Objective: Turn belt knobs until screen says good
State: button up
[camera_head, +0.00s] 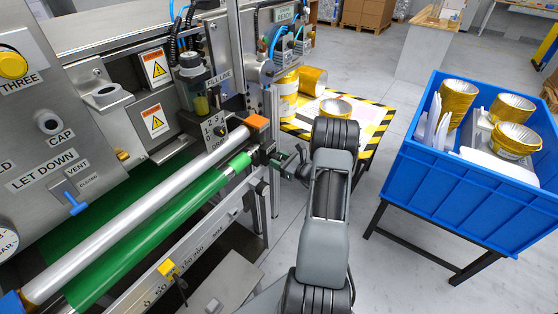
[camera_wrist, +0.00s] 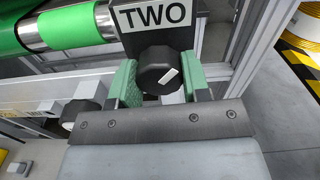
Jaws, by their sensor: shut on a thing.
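A black knob (camera_wrist: 162,70) with a white pointer mark sits under a "TWO" label (camera_wrist: 155,15) in the wrist view. My gripper (camera_wrist: 158,78) has its green fingers on either side of this knob and is shut on it. In the head view my gripper (camera_head: 289,163) is at the right end of the rollers, where the knob is hard to see. The green belt (camera_head: 155,237) runs along below a silver roller (camera_head: 145,212). Another dark knob (camera_wrist: 80,113) shows at lower left in the wrist view. A small panel (camera_head: 285,14) reads "READY"; no screen saying good is visible.
A blue crate (camera_head: 470,190) with gold-sided cups and white items stands on a dark stand at right. A table with a striped edge (camera_head: 372,145) holds gold-sided cups behind my arm. The machine front fills the left. Floor between machine and crate is open around my arm.

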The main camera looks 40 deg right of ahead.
jog(key=shift+m, duration=0.7)
jog(key=o, duration=0.9)
jog(key=shift+o, duration=0.2)
jog(key=b+v, duration=0.1)
jog(key=v, duration=1.3)
jog(key=shift+w, duration=0.1)
